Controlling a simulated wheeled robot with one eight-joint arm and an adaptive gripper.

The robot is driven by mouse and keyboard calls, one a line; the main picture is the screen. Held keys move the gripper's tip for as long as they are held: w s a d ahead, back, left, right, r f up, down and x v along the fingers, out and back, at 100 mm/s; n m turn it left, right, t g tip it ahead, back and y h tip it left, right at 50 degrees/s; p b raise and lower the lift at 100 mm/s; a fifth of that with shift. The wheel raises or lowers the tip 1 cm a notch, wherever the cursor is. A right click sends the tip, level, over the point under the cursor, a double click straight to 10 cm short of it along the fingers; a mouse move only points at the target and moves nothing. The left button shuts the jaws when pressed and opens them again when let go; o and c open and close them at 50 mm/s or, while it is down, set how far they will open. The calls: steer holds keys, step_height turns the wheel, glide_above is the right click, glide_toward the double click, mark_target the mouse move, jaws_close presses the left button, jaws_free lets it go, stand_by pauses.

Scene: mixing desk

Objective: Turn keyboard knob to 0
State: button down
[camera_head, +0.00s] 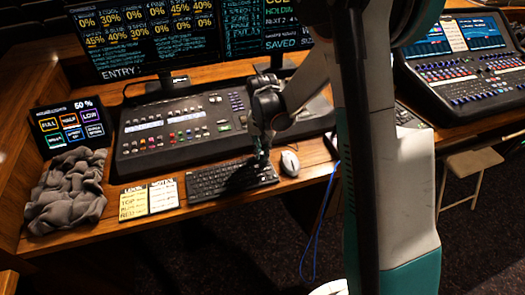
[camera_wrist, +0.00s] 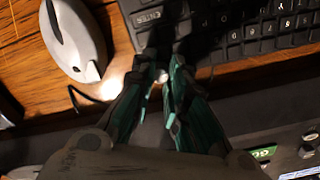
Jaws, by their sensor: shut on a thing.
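The black keyboard (camera_head: 215,183) lies on the wooden desk, in front of the mixing console. In the wrist view its corner with the Enter key (camera_wrist: 155,17) shows at the top. My gripper (camera_head: 261,160) reaches down at the keyboard's back right corner. In the wrist view my gripper (camera_wrist: 158,72) has its teal and black fingers closed around a small silvery knob (camera_wrist: 160,76). The fingers and their shadow cover most of the knob. Its marking and angle cannot be read.
A grey-white mouse (camera_head: 290,163) lies right of the keyboard, close to my fingers. The mixing console (camera_head: 175,129) stands just behind. Yellow and white note cards (camera_head: 148,198) and a grey cloth (camera_head: 68,190) lie left. A small screen (camera_head: 73,125) reads 50 %.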

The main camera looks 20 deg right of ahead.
mark_target(262, 153)
steer(key=n, duration=0.5)
steer(key=shift+n+b, duration=0.3)
steer(key=shift+n, duration=2.2)
steer(key=c, duration=1.5)
jaws_free()
steer(key=shift+c, duration=0.2)
step_height(262, 153, up, 12)
